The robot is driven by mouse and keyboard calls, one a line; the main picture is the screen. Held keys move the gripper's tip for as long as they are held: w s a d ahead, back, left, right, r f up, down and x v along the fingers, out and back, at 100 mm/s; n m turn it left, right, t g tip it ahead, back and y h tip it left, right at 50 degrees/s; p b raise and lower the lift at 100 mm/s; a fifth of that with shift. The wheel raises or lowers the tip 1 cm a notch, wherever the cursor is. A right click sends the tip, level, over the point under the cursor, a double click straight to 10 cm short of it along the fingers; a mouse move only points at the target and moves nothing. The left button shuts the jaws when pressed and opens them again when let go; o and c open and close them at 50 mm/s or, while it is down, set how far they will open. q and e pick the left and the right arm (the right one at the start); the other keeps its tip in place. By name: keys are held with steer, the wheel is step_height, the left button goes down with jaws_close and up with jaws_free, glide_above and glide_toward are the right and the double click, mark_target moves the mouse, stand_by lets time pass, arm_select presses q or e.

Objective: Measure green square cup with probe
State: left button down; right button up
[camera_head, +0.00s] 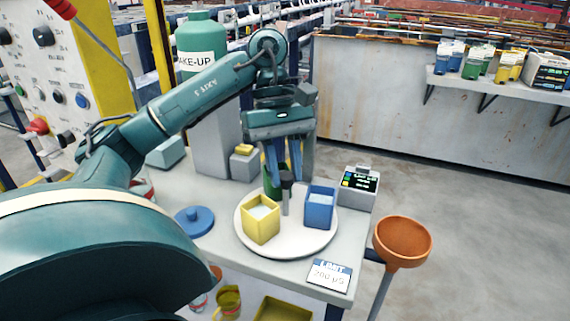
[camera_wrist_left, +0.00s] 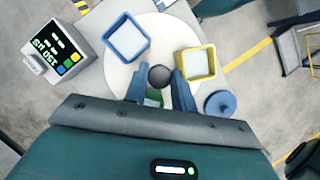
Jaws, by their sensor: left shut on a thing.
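My left gripper (camera_head: 287,178) points down over a round white plate (camera_head: 285,247) and is shut on the probe (camera_head: 286,182), a dark-headed piece with a grey stem below. The probe's round dark top shows between the fingers in the left wrist view (camera_wrist_left: 160,75). The green square cup (camera_head: 269,190) stands behind the fingers, mostly hidden; a bit of it shows in the left wrist view (camera_wrist_left: 153,98). The stem shows in front of the green cup, between the yellow square cup (camera_head: 261,226) and the blue square cup (camera_head: 319,212). I cannot tell its tip's height. My right gripper is out of view.
A meter with a lit display (camera_head: 360,183) stands at the table's right back. A blue lid (camera_head: 194,221) lies left of the plate. A "LIMIT" card (camera_head: 329,275) is at the front right. An orange funnel (camera_head: 402,242) stands off the table's right side.

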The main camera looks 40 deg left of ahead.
arm_select(q)
steer(key=shift+m, duration=0.6)
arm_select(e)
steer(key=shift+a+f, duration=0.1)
arm_select(q)
steer(key=c, duration=1.1)
jaws_free()
steer(key=shift+c, duration=0.2)
steer(key=shift+r+p, duration=0.25)
steer(key=shift+p, duration=0.1)
steer(key=p+v, duration=0.8)
steer(key=v, duration=0.4)
steer(key=shift+w+r+p, duration=0.3)
steer(key=shift+r+p, duration=0.05)
steer(key=shift+p, duration=0.05)
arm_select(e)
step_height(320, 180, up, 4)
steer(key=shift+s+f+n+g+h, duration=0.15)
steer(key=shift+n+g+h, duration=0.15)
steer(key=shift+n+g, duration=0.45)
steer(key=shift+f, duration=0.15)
